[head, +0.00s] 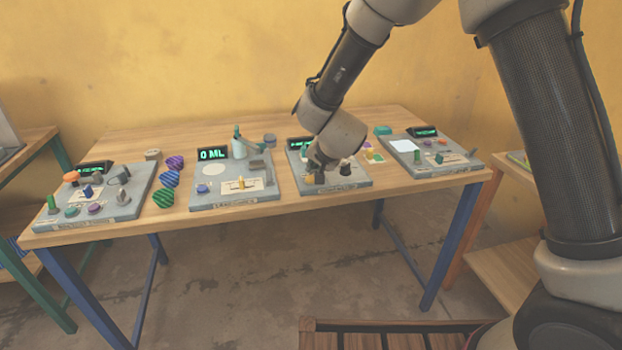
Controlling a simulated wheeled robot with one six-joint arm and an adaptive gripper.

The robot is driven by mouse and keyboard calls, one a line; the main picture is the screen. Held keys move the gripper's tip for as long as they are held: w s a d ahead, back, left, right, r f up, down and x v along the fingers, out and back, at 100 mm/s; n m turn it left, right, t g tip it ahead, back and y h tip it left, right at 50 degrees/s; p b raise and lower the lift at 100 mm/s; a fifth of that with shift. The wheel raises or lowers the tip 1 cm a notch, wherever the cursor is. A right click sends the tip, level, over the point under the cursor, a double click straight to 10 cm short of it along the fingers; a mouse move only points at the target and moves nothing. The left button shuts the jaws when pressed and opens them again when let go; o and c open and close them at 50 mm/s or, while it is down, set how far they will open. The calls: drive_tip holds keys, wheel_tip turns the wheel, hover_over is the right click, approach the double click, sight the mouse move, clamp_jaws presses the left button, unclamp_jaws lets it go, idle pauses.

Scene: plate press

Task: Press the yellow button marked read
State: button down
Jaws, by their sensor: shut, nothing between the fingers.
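A grey device panel (345,183) stands third from the left on the wooden table. A small yellow piece (310,180) shows at its left part, right by my gripper; it may be the yellow button, but a mark on it is too small to read. My gripper (319,179) is shut and empty, pointing down low over this panel. I cannot tell whether the fingertips touch the yellow piece. My wrist hides part of the panel and of its green-lit display (299,144). A dark knob (345,167) stands on the panel to the right of my gripper.
The table (250,217) holds similar panels: one at the far left (75,220), one with a "0 ML" display (213,154), and one at the right (440,165). Striped purple, blue and green objects (171,179) lie between the left two. Another table (30,150) stands left.

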drive_tip(key=shift+f, duration=0.1)
idle(0.6)
drive_tip(key=shift+f, duration=0.35)
drive_tip(key=shift+f, duration=0.4)
idle(0.7)
drive_tip(key=shift+r, duration=0.85)
drive_tip(key=shift+r, duration=2.5)
